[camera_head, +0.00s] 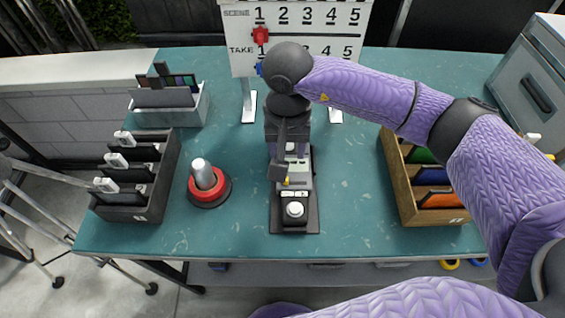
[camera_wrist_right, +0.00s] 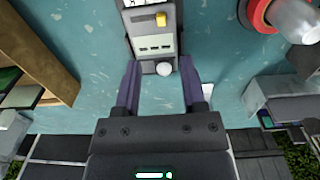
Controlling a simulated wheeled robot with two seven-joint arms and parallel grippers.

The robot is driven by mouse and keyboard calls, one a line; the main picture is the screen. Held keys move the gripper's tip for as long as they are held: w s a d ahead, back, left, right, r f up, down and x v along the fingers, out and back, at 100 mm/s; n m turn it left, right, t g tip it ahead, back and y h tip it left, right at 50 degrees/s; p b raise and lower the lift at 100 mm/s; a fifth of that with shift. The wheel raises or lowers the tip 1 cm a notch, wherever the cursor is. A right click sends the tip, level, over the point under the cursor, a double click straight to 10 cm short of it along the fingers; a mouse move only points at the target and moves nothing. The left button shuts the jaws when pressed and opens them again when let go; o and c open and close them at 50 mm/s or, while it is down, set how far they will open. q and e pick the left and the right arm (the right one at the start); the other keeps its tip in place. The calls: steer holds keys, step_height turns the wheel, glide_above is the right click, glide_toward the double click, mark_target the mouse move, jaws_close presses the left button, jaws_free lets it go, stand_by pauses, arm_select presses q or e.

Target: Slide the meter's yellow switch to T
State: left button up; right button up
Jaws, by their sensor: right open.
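The meter (camera_head: 299,181) is a narrow grey device on a dark base, lying lengthwise on the teal table. Its yellow switch (camera_head: 286,182) shows as a small block on the left side, just beyond a white label strip and a round white knob at the near end. In the right wrist view the yellow switch (camera_wrist_right: 161,19) sits near the top edge. My right gripper (camera_head: 281,165) hangs over the far part of the meter and hides it. In the wrist view its open fingers (camera_wrist_right: 158,72) flank the meter's end with a white ball, apart from the switch.
A red-ringed post (camera_head: 207,184) stands left of the meter. A dark slotted rack (camera_head: 152,197) and a grey bin (camera_head: 180,117) are farther left. A wooden rack (camera_head: 408,192) stands right. A scene board (camera_head: 300,45) rises behind. Bare table lies on both sides of the meter.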

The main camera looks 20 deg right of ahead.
step_height(320, 180, down, 9)
steer(key=shift+s+a+r+b, duration=0.1)
steer(key=shift+s+r+b, duration=0.05)
steer(key=shift+b, duration=0.5)
jaws_close()
stand_by(0.9)
